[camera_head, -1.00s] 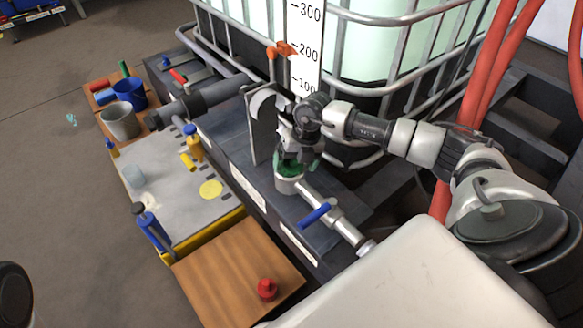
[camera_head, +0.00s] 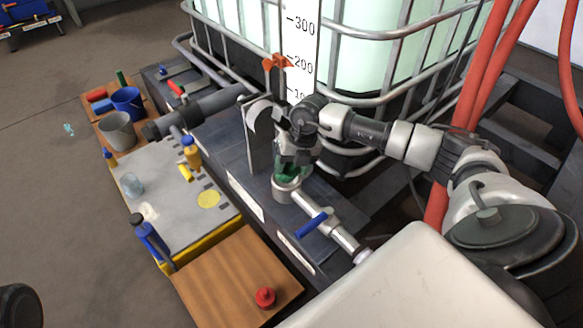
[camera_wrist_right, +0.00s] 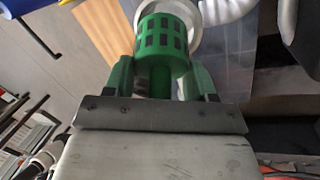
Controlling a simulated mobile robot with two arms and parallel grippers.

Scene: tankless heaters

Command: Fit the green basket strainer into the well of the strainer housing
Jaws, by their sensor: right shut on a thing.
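The green basket strainer (camera_wrist_right: 163,42) has slotted walls and a narrower stem toward me. My right gripper (camera_head: 294,158) is shut on the stem; in the right wrist view its green finger pads (camera_wrist_right: 158,80) stand on both sides of it. In the head view the strainer (camera_head: 288,172) shows green just over the mouth of the grey strainer housing (camera_head: 285,190). The housing's pale round rim (camera_wrist_right: 183,9) shows behind the strainer's far end in the wrist view. I cannot tell whether the strainer's lower end is inside the well. My left gripper is not in view.
A grey upright plate (camera_head: 259,140) stands close left of the gripper. A pipe with a blue lever valve (camera_head: 308,224) runs right from the housing. The caged tank (camera_head: 375,60) is behind. A wooden board with a red knob (camera_head: 265,297) lies in front.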

